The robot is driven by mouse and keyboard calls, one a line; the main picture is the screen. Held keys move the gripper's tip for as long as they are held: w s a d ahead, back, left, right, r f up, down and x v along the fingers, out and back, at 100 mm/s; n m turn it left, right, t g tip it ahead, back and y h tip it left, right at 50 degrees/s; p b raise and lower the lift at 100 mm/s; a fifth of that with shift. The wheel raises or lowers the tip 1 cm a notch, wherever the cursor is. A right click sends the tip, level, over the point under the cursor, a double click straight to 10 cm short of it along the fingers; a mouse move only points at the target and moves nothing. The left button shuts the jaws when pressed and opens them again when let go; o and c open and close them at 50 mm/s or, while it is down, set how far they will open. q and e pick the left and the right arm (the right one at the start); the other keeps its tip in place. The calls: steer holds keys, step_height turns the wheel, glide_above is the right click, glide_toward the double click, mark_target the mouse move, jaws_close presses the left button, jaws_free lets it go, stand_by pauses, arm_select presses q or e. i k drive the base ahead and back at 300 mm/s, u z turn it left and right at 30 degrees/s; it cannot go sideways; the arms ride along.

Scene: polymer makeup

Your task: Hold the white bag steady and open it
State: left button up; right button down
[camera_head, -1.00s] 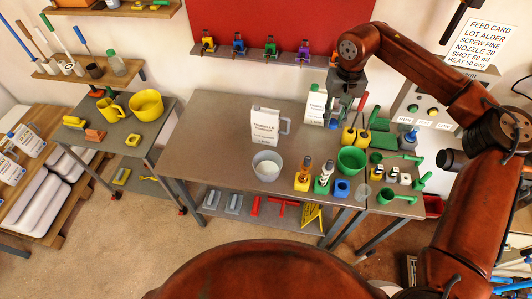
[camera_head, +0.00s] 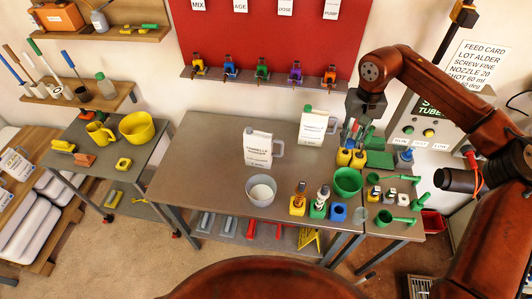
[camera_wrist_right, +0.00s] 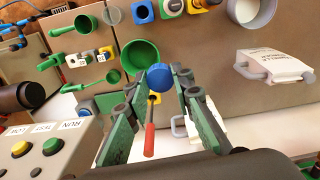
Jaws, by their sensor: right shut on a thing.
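No clear bag shows; two white jug-like containers with labels and handles stand upright on the grey table. One white container (camera_head: 257,150) is mid-table, behind a bowl. The other white container (camera_head: 313,128), with a green cap, is at the back. My right gripper (camera_head: 358,122) is right of the green-capped one, apart from it, over yellow tool blocks. In the right wrist view, my right gripper (camera_wrist_right: 158,98) has green-padded fingers around a blue-ended tool (camera_wrist_right: 158,78); it is shut on it, though contact is not clear. My left gripper is out of view.
A grey bowl with white contents (camera_head: 261,190), a green bowl (camera_head: 347,181) and several coloured blocks crowd the table's front and right. A panel with buttons (camera_head: 428,132) stands behind on the right. The table's left part (camera_head: 190,160) is clear.

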mark_target(258, 145)
steer(key=u, duration=0.25)
steer(key=i, duration=0.55)
steer(key=u, duration=0.85)
steer(key=i, duration=0.35)
steer(key=u, duration=0.4)
